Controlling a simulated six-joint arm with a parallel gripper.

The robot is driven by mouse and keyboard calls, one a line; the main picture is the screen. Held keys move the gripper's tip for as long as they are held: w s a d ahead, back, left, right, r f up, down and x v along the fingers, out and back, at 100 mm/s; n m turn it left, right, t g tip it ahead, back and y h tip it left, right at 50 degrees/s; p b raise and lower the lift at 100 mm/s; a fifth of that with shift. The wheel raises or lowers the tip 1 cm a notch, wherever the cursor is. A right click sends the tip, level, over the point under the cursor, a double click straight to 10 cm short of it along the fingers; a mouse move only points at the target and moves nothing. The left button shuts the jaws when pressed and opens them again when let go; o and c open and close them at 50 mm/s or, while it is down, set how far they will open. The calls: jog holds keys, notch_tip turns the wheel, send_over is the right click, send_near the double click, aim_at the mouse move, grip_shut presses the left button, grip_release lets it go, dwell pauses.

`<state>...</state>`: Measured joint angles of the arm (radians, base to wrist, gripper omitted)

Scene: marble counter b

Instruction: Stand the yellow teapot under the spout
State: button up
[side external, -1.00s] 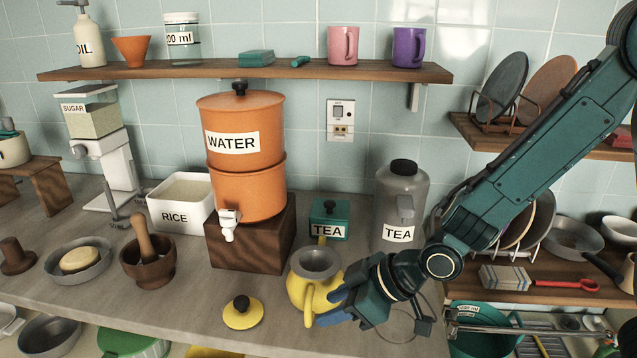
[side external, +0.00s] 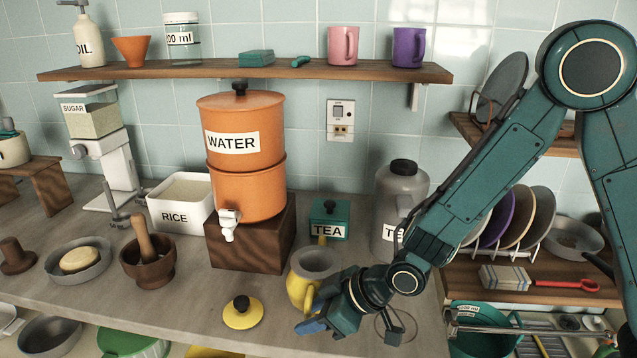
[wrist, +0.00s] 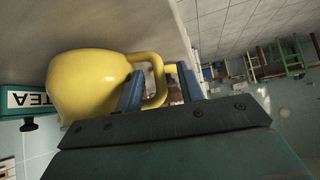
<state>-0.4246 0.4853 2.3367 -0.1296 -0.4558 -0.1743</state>
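The yellow teapot (side external: 301,288) stands upright and lidless on the counter, right of the water dispenser's block. Its handle faces the front and its own spout points back. The dispenser's white tap (side external: 229,225) is left of and above the teapot. The yellow lid (side external: 242,314) lies on the counter in front. My gripper (side external: 312,312) is low at the handle. In the wrist view my gripper (wrist: 160,75) is open, with the fingers apart on either side of the handle bar of the teapot (wrist: 85,85). Part of the teapot is hidden by my gripper in the side view.
The orange water dispenser (side external: 247,190) stands on a dark wooden block (side external: 250,250). A teal tea box (side external: 330,218) is behind the teapot, and a grey tea canister (side external: 402,185) stands behind my arm. A mortar (side external: 148,265) is at left.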

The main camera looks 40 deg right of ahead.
dwell(0.4)
grip_shut()
jog(key=shift+r, duration=0.15)
notch_tip(320, 180, up, 20)
dwell(1.0)
dwell(0.5)
